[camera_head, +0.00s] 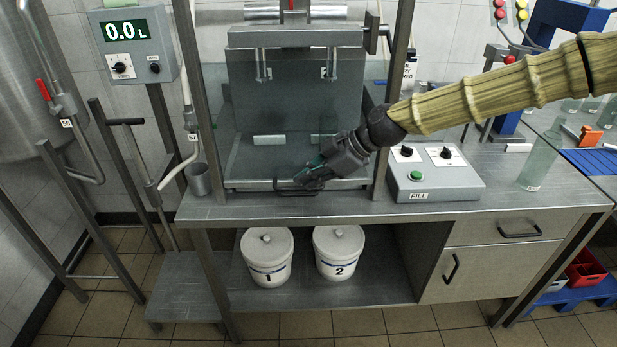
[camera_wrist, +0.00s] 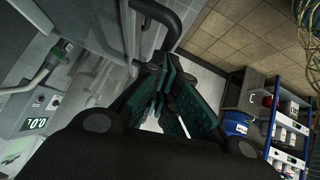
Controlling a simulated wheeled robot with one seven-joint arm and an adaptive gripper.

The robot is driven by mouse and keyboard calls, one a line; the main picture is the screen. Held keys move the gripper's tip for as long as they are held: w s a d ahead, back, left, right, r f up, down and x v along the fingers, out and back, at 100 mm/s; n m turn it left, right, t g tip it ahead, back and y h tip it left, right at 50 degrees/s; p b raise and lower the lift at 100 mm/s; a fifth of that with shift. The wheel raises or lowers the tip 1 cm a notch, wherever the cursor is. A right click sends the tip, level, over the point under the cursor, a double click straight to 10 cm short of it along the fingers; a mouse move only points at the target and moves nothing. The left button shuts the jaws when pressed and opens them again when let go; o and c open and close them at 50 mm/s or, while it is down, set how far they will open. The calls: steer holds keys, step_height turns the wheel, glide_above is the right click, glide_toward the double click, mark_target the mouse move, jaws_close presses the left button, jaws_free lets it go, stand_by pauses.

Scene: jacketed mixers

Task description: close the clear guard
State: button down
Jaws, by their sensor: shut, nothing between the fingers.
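The clear guard (camera_head: 295,110) is a see-through pane across the front of the filling station. Its lower rail runs low, close above the bench top; I cannot tell whether it is fully down. A black bar handle (camera_head: 283,189) sits at the lower edge. My gripper (camera_head: 308,177) is shut and empty, at the right part of the handle, in front of the pane. In the wrist view the black handle (camera_wrist: 164,22) curves just beyond my teal fingers (camera_wrist: 165,88). Whether the fingers touch the handle is unclear.
Grey posts flank the station. A fill control box (camera_head: 432,174) with a green button stands right of the right post, and a clear bottle (camera_head: 539,160) farther right. Two white lidded buckets stand on the shelf below.

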steer(key=shift+s+r+p, duration=0.15)
steer(key=shift+p, duration=0.15)
steer(key=a+r+v, duration=0.2)
steer(key=v, duration=1)
steer(key=s+f+m+h, duration=0.1)
steer(key=s+f+m, duration=0.3)
steer(key=f, duration=0.8)
steer(key=s+f+m+g+h, duration=0.1)
steer(key=s+f+m, duration=0.3)
steer(key=f, duration=0.7)
steer(key=s+f+m+h, duration=0.1)
steer(key=s+f+m, duration=0.3)
steer(key=f, duration=0.8)
steer(key=s+d+f+m+h, duration=0.2)
steer(key=s+d+f, duration=0.2)
steer(key=s, duration=0.4)
steer(key=s+d+f+m+h+p, duration=0.1)
steer(key=s+d+f+m+h, duration=0.1)
steer(key=s+d+f, duration=0.3)
steer(key=s+d+f+m+h, duration=0.2)
steer(key=s+d+f, duration=0.3)
steer(key=s, duration=0.7)
step_height(320, 180, down, 2)
steer(key=shift+f+m+g, duration=0.1)
steer(key=shift+m+g, duration=0.3)
steer(key=shift+m, duration=0.3)
